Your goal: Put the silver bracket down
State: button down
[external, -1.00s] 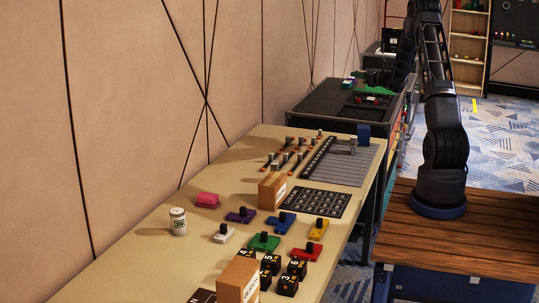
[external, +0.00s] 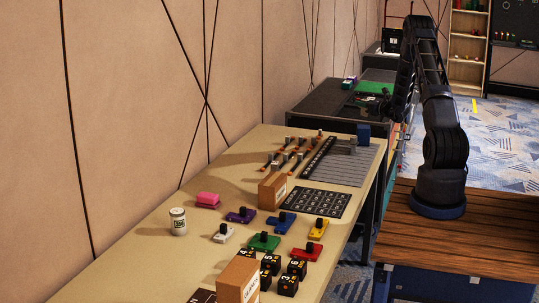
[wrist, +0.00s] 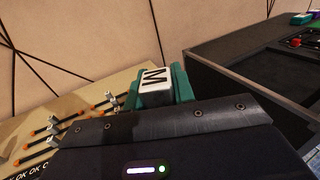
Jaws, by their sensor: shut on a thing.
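I cannot tell whether this block is the silver bracket. It appears above the far end of the tan table (wrist: 85,92), with the dark cabinet to the right. In the external view my arm is bent over near the cabinet; the fingers and the held block cannot be made out there. Small silver-grey pieces on orange-tipped rods (external: 290,155) stand on the table; they also show at the left of the wrist view (wrist: 75,115).
The dark cabinet (external: 325,103) adjoins the table's far end, with a green patch on top. A grey slatted panel (external: 350,167), a blue block (external: 363,132), a cardboard box (external: 272,190) and a black lettered mat (external: 318,202) occupy the table. Its left side has bare room.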

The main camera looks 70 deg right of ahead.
jog(key=shift+f, duration=2.45)
jog(key=shift+f, duration=0.15)
jog(key=c, duration=1.2)
grip_release()
jog(key=shift+o, duration=0.2)
